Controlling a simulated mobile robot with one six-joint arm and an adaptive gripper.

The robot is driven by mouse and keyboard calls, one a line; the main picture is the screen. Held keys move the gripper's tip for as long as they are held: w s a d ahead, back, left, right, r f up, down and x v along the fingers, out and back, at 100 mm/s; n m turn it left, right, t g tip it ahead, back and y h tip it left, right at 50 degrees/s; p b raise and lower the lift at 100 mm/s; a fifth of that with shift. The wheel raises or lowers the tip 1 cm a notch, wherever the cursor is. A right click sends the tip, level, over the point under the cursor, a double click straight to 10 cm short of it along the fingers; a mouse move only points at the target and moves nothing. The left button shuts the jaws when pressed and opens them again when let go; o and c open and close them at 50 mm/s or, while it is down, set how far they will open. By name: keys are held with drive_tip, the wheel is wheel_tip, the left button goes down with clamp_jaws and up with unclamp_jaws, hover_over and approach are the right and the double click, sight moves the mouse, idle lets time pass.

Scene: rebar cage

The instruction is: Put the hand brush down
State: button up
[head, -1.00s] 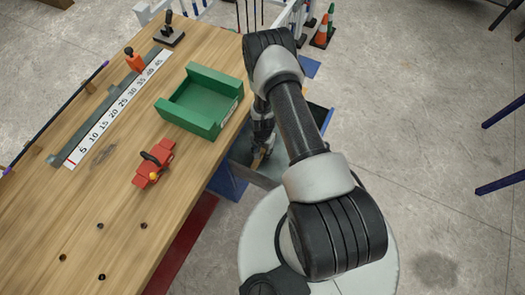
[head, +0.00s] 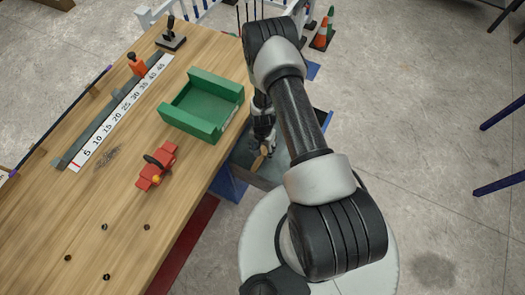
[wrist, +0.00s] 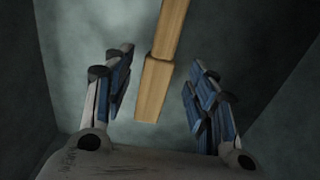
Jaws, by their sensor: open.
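The hand brush shows as a pale wooden handle (wrist: 156,88) in the wrist view, running up out of the top of the picture; its bristles are out of sight. In the head view a small piece of the wood (head: 257,163) shows inside a grey bin beside the bench. My gripper (wrist: 158,72) is open, with one finger on each side of the handle and a gap on both sides. In the head view my gripper (head: 264,147) is low in the bin, partly hidden by my arm.
Grey bin walls (wrist: 285,60) slope close on both sides of my gripper. The wooden bench (head: 120,195) on the left carries a green open tray (head: 190,125), a red tool (head: 157,165) and a numbered rule (head: 125,110).

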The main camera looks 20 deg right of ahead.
wheel_tip(320, 180, up, 7)
drive_tip(key=p, duration=0.2)
drive_tip(key=shift+r, duration=0.2)
idle(0.4)
